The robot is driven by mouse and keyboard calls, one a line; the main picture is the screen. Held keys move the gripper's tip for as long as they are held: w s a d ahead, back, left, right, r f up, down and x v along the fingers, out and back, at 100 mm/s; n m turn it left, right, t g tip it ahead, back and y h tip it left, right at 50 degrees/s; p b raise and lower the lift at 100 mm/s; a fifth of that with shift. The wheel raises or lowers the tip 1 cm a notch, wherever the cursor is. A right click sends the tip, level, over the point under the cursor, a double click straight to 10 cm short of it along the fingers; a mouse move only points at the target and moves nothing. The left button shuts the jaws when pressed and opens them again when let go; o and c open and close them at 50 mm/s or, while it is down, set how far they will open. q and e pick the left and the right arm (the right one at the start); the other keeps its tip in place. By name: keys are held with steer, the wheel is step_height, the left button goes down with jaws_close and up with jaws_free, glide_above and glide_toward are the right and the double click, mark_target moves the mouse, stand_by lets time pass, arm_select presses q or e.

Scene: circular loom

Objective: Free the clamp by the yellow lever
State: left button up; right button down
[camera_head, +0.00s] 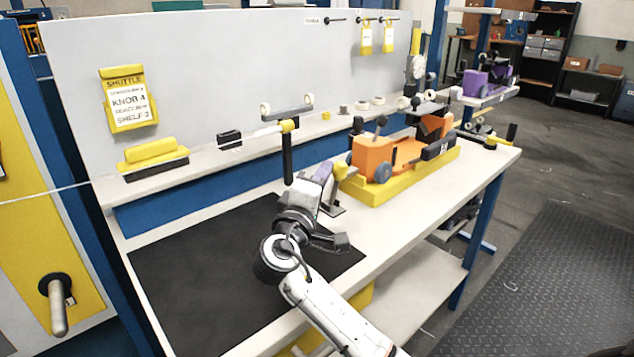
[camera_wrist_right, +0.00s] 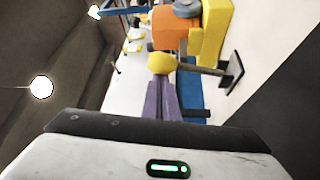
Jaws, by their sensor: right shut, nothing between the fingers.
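The yellow lever knob (camera_head: 341,168) sits at the left end of the yellow base. In the right wrist view the yellow knob (camera_wrist_right: 162,63) is on a grey rod that runs to a dark plate (camera_wrist_right: 233,72). My right gripper (camera_head: 324,172) is shut and empty, with its purple fingers right at the knob. In the right wrist view the fingertips (camera_wrist_right: 162,84) point at the knob and overlap its near edge; I cannot tell whether they touch it. The orange shuttle (camera_head: 372,155) rests in the yellow base (camera_head: 400,178). My left gripper is out of view.
A black mat (camera_head: 200,275) covers the bench's left part. A black post with a forked top (camera_head: 287,150) stands behind my right wrist. A shelf ledge (camera_head: 225,160) with a yellow block (camera_head: 152,151) runs along the back panel. The bench front (camera_head: 400,235) is clear.

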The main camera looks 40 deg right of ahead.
steer(key=shift+s+f, duration=0.2)
steer(key=shift+s, duration=0.8)
steer(key=shift+d+f, duration=0.1)
steer(key=s+a, duration=0.1)
steer(key=a, duration=0.8)
steer(key=shift+s+a+b, duration=0.3)
steer(key=shift+s+b, duration=0.05)
steer(key=shift+b, duration=0.1)
steer(key=shift+f, duration=0.1)
